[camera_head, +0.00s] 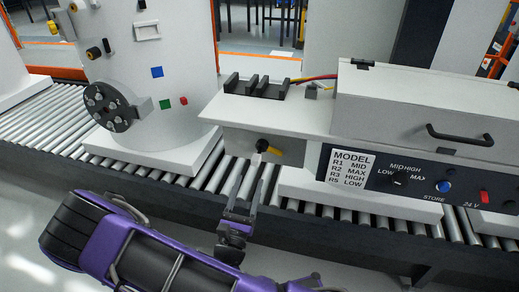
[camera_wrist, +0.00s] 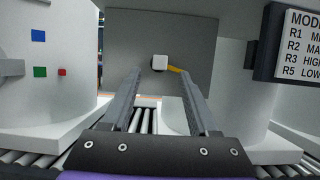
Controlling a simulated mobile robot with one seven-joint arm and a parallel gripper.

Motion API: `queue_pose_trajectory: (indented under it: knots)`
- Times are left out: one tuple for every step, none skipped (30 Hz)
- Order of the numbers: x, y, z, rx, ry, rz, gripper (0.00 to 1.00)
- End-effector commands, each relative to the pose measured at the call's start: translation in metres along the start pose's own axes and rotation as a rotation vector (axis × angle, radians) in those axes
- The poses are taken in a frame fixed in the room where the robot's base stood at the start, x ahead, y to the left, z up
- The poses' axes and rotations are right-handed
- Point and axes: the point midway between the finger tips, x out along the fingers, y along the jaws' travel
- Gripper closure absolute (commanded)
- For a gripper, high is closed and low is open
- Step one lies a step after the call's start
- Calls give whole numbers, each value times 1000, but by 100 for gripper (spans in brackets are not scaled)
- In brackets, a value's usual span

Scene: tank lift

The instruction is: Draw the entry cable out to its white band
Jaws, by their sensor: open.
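A small white square end piece (camera_head: 262,145) sticks out of a dark round opening in the grey front panel (camera_head: 240,143) under the white bench; I take it as the entry cable's end. It faces me in the wrist view (camera_wrist: 160,62), and a short yellow piece (camera_wrist: 175,69) shows at its right. I cannot tell a white band apart from this end. My gripper (camera_head: 249,182) is open and empty, pointing at the panel. In the wrist view its fingers (camera_wrist: 159,82) lie left and right of the white end, with their tips slightly below it and seemingly short of it.
A roller conveyor (camera_head: 180,170) runs below. A white tank (camera_head: 150,60) with a dark bolted flange stands left. A control box with a model list (camera_head: 350,165), knob and buttons stands right. Black clamps (camera_head: 255,87) and coloured wires sit on the bench above.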

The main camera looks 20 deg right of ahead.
Motion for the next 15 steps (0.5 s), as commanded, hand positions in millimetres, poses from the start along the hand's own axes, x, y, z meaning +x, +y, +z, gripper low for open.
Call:
queue_pose_trajectory:
  knots:
    - [12,-1,0,1,-3,-4,40]
    - [18,-1,0,1,-2,-5,40]
    - [28,-1,0,1,-2,-4,40]
    - [34,-1,0,1,-2,-5,40]
    - [41,-1,0,2,-3,-5,40]
    - [50,-1,0,2,-2,-5,40]
    - [56,-1,0,2,-2,-5,40]
    - [63,-1,0,1,-3,-5,40]
    - [70,-1,0,2,-2,-4,40]
    - [76,0,0,2,-2,-4,40]
    - [82,-1,0,1,-1,-4,40]
    - [88,-1,0,1,-2,-4,40]
    - [93,-1,0,1,-2,-3,40]
    - [97,0,0,2,-2,-4,40]
    - [102,0,0,2,-1,-3,40]
